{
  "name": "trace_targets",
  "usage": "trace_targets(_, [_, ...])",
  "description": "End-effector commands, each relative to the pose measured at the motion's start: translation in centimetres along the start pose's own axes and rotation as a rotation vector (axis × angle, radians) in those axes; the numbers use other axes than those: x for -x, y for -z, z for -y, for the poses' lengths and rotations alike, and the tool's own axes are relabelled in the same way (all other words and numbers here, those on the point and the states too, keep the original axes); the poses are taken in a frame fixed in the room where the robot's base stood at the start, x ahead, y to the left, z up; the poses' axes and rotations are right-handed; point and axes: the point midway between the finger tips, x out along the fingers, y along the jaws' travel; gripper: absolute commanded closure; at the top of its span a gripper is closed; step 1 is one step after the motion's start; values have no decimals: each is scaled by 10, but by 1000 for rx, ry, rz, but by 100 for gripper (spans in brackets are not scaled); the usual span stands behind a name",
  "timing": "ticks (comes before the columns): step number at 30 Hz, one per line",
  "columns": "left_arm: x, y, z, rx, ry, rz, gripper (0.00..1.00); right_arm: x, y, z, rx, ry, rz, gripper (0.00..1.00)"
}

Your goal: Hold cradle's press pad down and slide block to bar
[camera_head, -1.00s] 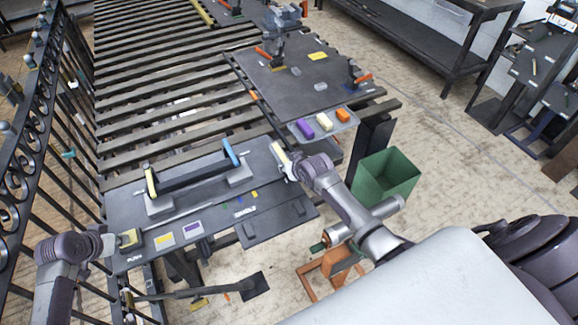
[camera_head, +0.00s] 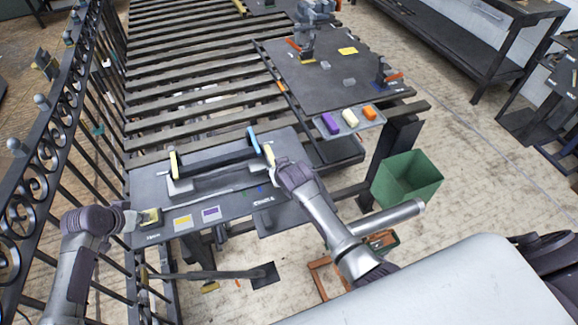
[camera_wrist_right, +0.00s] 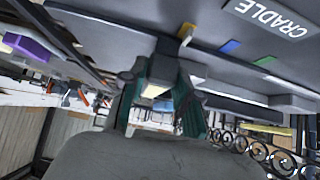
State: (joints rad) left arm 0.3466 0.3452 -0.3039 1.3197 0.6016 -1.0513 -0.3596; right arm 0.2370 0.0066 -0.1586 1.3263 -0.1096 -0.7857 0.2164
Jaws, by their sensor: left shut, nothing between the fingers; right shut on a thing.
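The dark bar (camera_head: 212,159) lies across the cradle on the grey bench, with a yellow left end and a blue right end (camera_head: 252,139). My right gripper (camera_head: 271,160) is shut on a cream block (camera_head: 268,153), just right of the bar's blue end with a small gap. The block also shows between the greenish fingers in the right wrist view (camera_wrist_right: 154,90).
A yellow card (camera_head: 183,221) and a purple card (camera_head: 211,213) lie on the bench front. A tray (camera_head: 366,123) with purple, cream and orange blocks stands to the right. A green bin (camera_head: 408,180) is on the floor. An iron scroll fence (camera_head: 40,180) runs along the left.

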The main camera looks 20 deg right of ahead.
Motion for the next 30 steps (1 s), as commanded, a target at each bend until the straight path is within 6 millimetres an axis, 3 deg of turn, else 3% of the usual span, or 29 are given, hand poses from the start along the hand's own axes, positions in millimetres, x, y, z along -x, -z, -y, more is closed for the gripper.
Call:
trace_targets(7, [-2, -3, -1, 1, -2, 7, 100, 0, -1, 1, -1, 2, 2, 100])
trace_targets(8, [-2, -3, -1, 1, -2, 7, 100, 0, -1, 1, -1, 2, 2, 66])
trace_targets(12, [-2, -3, -1, 1, -2, 7, 100, 0, -1, 1, -1, 1, 1, 44])
trace_targets(23, [-2, -4, 0, 1, -1, 7, 100, 3, 0, 0, 0, 1, 0, 44])
trace_targets(30, [-2, -3, 0, 1, -1, 7, 100, 34, -1, 0, -1, 2, -2, 44])
